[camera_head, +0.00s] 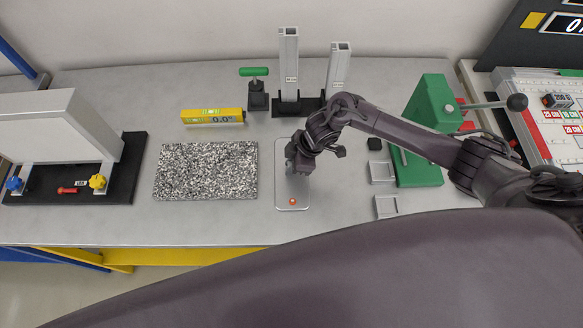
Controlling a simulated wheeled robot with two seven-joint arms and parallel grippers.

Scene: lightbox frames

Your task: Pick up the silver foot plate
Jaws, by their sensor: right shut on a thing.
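My right gripper (297,168) reaches in from the right and points down over the shallow clear-grey tray (291,208). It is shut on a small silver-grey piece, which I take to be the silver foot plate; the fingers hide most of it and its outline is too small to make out. I cannot tell whether the piece still touches the tray. My left gripper is not in view.
Left of the tray is a speckled granite plate (205,170), with a yellow level (212,116) behind. Two upright silver columns (289,65) stand at the back. A green press (430,110) and two silver frames (387,206) are right. The table front is clear.

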